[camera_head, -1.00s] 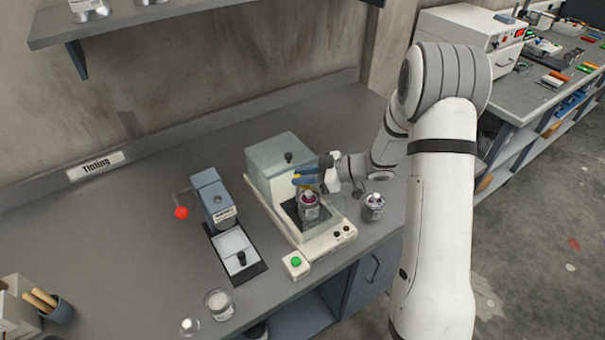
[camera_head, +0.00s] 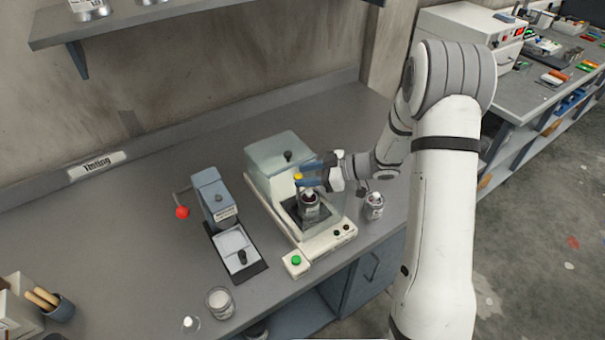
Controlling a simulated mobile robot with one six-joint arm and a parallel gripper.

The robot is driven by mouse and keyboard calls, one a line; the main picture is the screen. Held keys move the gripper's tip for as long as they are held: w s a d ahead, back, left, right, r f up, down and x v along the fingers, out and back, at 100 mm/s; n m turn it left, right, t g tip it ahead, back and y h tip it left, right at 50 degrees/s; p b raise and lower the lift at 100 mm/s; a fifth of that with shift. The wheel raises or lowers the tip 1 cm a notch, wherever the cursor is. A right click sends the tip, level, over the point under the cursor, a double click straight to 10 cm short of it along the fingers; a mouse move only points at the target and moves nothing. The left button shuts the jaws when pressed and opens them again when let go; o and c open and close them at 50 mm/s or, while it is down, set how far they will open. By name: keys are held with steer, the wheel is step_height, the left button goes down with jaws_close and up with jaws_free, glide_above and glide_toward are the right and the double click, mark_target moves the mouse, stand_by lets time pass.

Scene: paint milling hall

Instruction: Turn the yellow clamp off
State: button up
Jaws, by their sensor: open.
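The yellow clamp (camera_head: 298,177) shows as a small yellow knob above the jar (camera_head: 311,203) in the white machine (camera_head: 325,240). The jar stands upright in the machine's dark recess. My gripper (camera_head: 303,178), with blue fingers, is open at the yellow clamp, coming from the right. The fingers overlap the clamp in this view, and I cannot tell whether they touch it. They hide part of the clamp and the space behind it.
A second jar (camera_head: 374,205) stands right of the machine. A grey dispenser (camera_head: 213,195) with a red ball lever (camera_head: 182,212) is to the left. A green button box (camera_head: 296,264) sits in front. Glass containers (camera_head: 219,301) stand near the front edge.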

steer(key=p+v, duration=0.3)
steer(key=v, duration=0.3)
steer(key=shift+d, duration=0.3)
steer(key=shift+r, duration=0.1)
